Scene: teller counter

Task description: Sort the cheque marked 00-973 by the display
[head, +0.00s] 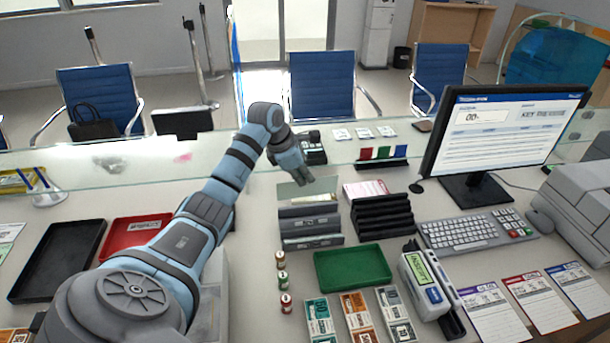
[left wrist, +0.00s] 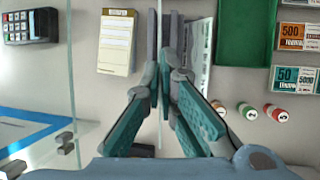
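My left gripper (head: 305,180) reaches over the counter and is shut on a thin pale grey-green slip, the cheque (head: 292,192). In the left wrist view my left gripper (left wrist: 163,85) has its fingers close together, with the sheet edge-on between them. No marking on it can be read. The cheque is upright, just behind a dark slotted holder (head: 310,211); I cannot tell whether they touch. The display (head: 500,125) shows "00-" and a line starting "KEY"; the rest is too small. A dark stepped rack (head: 382,217) stands right of the holder. My right gripper is out of view.
A pinkish slip (head: 366,188) lies behind the rack. A green tray (head: 352,266), small bottles (head: 281,262) and banknote bundles (head: 357,312) are in front. A keyboard (head: 470,230) lies right, red and black trays left. A glass screen (head: 205,150) runs along the back.

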